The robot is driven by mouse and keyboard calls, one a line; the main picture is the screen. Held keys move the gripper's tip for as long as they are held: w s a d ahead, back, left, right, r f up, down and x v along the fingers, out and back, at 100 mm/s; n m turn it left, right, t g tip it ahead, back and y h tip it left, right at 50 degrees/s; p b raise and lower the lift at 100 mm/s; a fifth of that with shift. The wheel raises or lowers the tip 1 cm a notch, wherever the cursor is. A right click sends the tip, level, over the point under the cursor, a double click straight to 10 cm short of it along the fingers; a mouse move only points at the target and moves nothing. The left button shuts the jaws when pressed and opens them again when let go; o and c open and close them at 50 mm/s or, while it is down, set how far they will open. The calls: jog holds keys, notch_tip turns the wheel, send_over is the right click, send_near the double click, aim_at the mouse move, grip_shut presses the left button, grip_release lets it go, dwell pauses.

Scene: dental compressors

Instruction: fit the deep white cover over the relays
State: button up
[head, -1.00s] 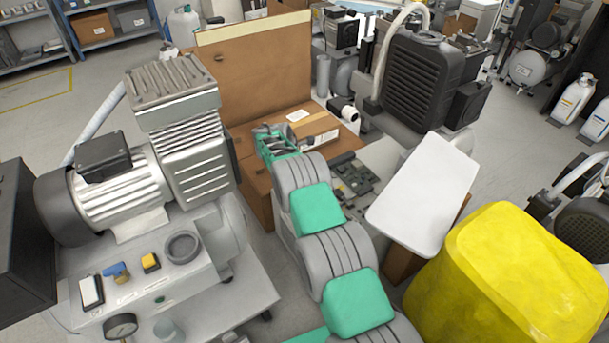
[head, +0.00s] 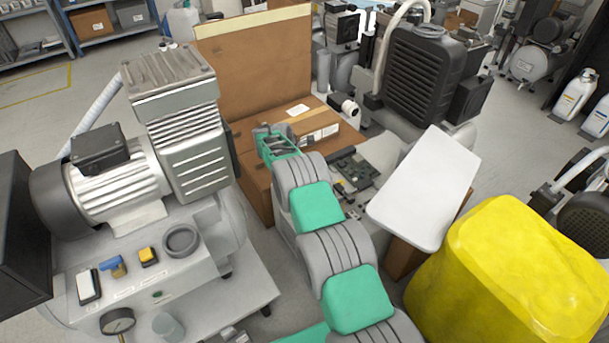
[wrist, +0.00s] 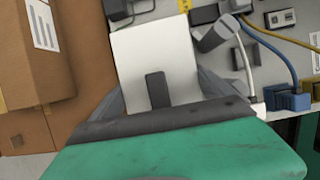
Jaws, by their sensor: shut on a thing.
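In the wrist view a white cover (wrist: 150,50) with a dark grey upright grip (wrist: 157,90) lies just ahead of my gripper (wrist: 160,98). Grey fingers flank it, and my gripper is shut on it. The far end of the cover reaches the edge of a panel with wiring parts. In the head view my gripper (head: 272,132) is above the brown cardboard box; the cover is hidden there. I cannot make out the relays for certain; they may be under or behind the cover.
Blue connectors (wrist: 288,98) and yellow and blue wires are on the panel at right in the wrist view. A cardboard box (head: 318,128) lies by my gripper. A white board (head: 425,190) and yellow covered bulk (head: 510,270) stand right; a compressor (head: 120,190) stands left.

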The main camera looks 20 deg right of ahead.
jog(key=shift+f, duration=0.2)
jog(key=o, duration=1.2)
jog(key=shift+o, duration=0.2)
notch_tip(320, 180, up, 7)
jog(key=p, duration=0.5)
